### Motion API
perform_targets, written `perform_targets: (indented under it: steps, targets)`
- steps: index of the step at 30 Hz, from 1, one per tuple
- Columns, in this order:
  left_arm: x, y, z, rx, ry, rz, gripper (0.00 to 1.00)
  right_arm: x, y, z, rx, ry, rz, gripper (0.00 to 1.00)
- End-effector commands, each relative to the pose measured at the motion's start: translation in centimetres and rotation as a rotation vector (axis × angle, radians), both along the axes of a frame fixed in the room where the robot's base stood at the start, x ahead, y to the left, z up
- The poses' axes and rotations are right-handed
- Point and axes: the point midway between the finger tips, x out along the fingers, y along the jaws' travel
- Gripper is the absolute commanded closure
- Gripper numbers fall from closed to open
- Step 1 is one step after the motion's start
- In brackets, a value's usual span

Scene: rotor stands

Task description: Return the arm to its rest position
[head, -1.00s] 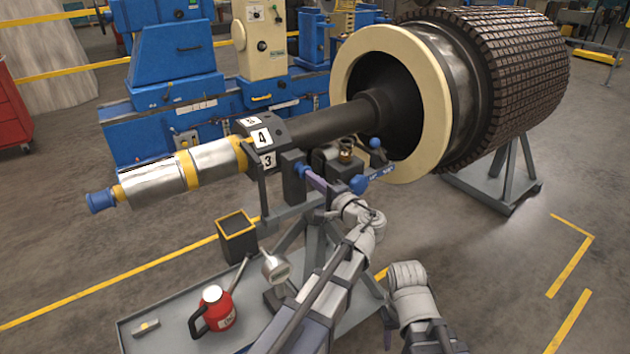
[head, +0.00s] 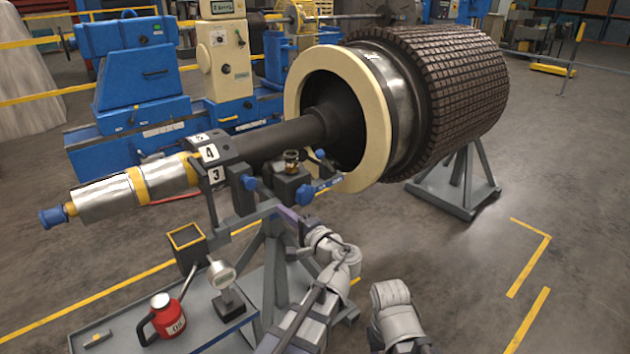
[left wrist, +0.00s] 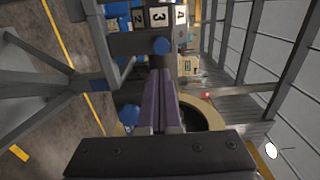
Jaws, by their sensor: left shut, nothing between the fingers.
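My left gripper (head: 284,214) is near the rotor stand, just below and right of the stand's top with its blue knobs. Its purple fingers are together and hold nothing; they also show closed in the left wrist view (left wrist: 161,100). The rotor's dark shaft (head: 275,138) rests on the stand (head: 275,260). A block with number labels (head: 208,152) sits at the shaft. In the left wrist view the number labels (left wrist: 158,17) lie beyond the fingertips. Part of my right arm shows at the lower right of the head view; its gripper does not.
A grey tray (head: 95,325) at lower left carries a red oil can (head: 165,316) and a dial gauge (head: 221,274). A dark open box (head: 187,248) is behind them. The rotor's ribbed drum (head: 440,95) stands at back right. The floor at right is clear.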

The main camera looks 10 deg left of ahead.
Motion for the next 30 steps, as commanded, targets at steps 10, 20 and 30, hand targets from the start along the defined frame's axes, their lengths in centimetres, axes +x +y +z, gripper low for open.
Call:
perform_targets:
  steps: [10,20,30]
  targets:
    - [-5.5,-1.5,-5.3,-0.439,0.153,0.116,1.0,0.0,0.0,4.2,0.0,0.0,0.0,0.5]
    - [-15.9,-10.9,-11.4,-1.035,0.522,0.263,1.0,0.0,0.0,8.7,0.0,0.0,-0.001,0.5]
    - [-21.3,-16.9,-11.6,-1.277,0.738,0.306,1.0,0.0,0.0,10.2,0.0,0.0,-0.001,0.5]
